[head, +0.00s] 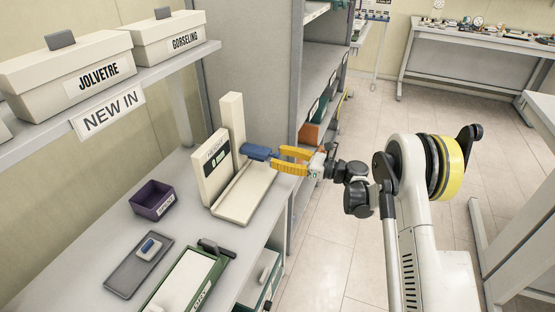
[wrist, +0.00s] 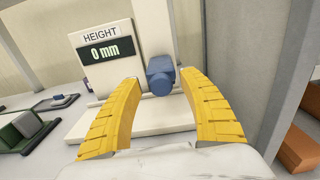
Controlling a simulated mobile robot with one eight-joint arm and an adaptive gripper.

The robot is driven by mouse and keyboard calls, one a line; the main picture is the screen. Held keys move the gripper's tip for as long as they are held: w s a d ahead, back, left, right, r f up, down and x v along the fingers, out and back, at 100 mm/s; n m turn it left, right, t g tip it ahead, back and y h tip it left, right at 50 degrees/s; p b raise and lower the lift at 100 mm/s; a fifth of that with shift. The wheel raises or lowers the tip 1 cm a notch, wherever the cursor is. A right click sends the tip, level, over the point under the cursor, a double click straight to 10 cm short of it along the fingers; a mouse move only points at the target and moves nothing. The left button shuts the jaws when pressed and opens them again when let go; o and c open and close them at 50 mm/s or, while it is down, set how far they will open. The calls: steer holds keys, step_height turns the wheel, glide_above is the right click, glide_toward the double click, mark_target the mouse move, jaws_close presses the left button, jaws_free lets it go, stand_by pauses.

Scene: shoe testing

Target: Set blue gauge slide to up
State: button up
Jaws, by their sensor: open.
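The blue gauge slide (head: 260,152) sits on the upright cream post (head: 232,118) of a height gauge with a cream base (head: 245,196). Its display (wrist: 107,50) reads "HEIGHT 0 mm" in the wrist view. My gripper (head: 280,160) has yellow fingers and is open, pointing at the slide from the right. In the wrist view the blue slide (wrist: 160,75) shows ahead, between and just beyond the two fingertips (wrist: 161,84). I cannot tell whether a finger touches it.
A purple bin (head: 152,200), a grey tray (head: 138,266) with a small blue and white item, and a green-framed device (head: 187,282) stand on the bench left of the gauge. A grey shelf unit (head: 318,70) stands behind. Labelled boxes (head: 70,75) sit on the shelf above.

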steer(key=shift+w+a, duration=0.15)
steer(key=shift+a, duration=0.15)
jaws_close()
step_height(320, 180, up, 9)
steer(key=p, duration=0.3)
steer(key=shift+w+p, duration=0.1)
steer(key=shift+p, duration=0.2)
jaws_free()
steer(key=shift+r, duration=0.15)
steer(key=shift+d, duration=0.1)
